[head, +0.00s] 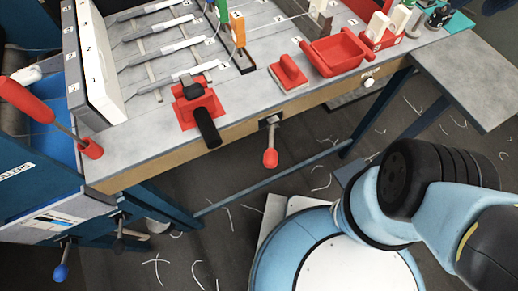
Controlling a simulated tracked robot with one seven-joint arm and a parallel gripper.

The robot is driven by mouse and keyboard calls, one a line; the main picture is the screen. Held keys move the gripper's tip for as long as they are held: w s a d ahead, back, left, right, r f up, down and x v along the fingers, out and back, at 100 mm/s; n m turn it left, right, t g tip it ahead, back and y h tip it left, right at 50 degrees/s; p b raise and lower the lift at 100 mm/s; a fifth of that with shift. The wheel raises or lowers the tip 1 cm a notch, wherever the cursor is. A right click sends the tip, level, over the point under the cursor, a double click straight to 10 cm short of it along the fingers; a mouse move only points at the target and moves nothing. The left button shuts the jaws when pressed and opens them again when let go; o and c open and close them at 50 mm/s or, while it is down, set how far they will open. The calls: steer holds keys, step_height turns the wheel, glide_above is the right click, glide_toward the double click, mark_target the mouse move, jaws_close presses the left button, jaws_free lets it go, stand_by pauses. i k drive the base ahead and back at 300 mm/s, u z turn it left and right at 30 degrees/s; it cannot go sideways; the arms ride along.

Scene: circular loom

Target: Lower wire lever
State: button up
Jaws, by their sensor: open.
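Several levers show in the head view, and I cannot tell which one is the wire lever. A black-handled lever (207,127) sits on a red base (194,104) at the table's front edge, its handle sticking out over the edge. A red-knobbed lever (270,156) hangs down from the front edge, right of it. A red-handled lever (28,101) slants up to the left from a small red socket (91,149). A blue-knobbed lever (61,271) hangs below the blue machine at the lower left. My gripper is not in view; only my arm links show at the lower right.
The grey table (135,155) also carries a red bin (336,53), a red block (289,72) and a white numbered panel (93,60) with grey rods. A blue crossbar (270,178) runs below it. White wire scraps lie on the dark floor (185,265).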

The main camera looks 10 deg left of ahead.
mark_target(270, 156)
steer(key=z, duration=1.35)
steer(key=i, duration=0.1)
steer(key=u, duration=3)
steer(key=k, duration=1.1)
steer(key=u, duration=0.25)
steer(key=i, duration=0.85)
steer(key=z, duration=0.1)
